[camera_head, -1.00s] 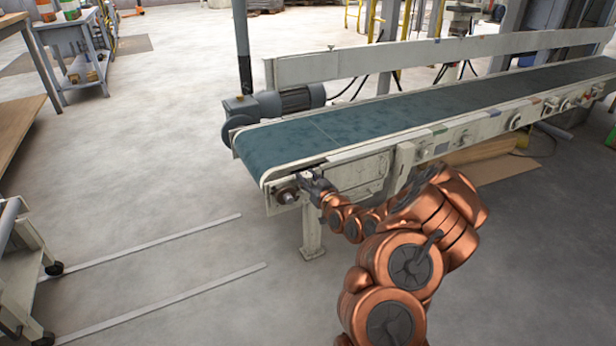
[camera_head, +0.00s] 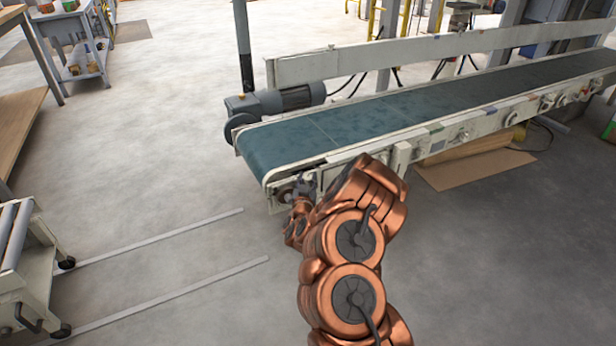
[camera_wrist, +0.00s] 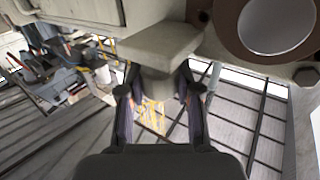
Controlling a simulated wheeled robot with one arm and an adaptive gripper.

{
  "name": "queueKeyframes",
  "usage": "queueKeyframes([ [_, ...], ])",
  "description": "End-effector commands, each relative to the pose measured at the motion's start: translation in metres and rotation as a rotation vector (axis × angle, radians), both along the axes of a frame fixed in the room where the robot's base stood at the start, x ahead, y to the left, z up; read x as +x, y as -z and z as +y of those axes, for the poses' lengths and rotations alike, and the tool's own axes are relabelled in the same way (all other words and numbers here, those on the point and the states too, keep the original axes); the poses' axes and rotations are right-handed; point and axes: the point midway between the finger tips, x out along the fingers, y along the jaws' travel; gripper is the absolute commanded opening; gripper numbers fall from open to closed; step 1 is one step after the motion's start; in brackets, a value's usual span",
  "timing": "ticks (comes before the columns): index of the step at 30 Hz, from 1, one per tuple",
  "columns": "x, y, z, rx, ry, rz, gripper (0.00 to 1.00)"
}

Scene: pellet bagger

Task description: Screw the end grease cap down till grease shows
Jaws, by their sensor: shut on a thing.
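My gripper (camera_wrist: 160,95) is shut on a pale grey stub, which I take to be the end grease cap (camera_wrist: 158,84). One dark finger presses each side of it. The cap sits directly under a beige block (camera_wrist: 158,42) at the conveyor's end. Its top is hidden by the block, and I see no grease. Beside it at the upper right is a round bearing end (camera_wrist: 274,24) with a brown ring. In the head view my gripper (camera_head: 297,188) is at the near left end of the conveyor (camera_head: 375,125), small and partly covered by my arm.
A grey motor (camera_head: 280,100) is mounted behind the conveyor's end. A roller cart (camera_head: 30,265) stands at the lower left. A flat cardboard sheet (camera_head: 475,170) lies on the floor at the right. The floor left of the conveyor is open, with two pale strips.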

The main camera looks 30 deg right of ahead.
Motion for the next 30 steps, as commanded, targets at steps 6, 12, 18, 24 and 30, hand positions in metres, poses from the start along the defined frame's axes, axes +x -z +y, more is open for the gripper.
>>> queueKeyframes([
  [6,0.0025,-0.0034,0.0025,-0.004,0.103,-0.008,0.00],
  [12,0.0028,-0.0031,0.0016,-0.005,0.203,-0.010,0.00],
  [18,0.0030,-0.0022,0.0016,-0.006,0.301,-0.011,0.00],
  [24,0.0028,-0.0005,0.0015,-0.005,0.401,-0.009,0.00],
  [30,0.0032,0.0001,0.0022,-0.005,0.502,-0.011,0.00],
])
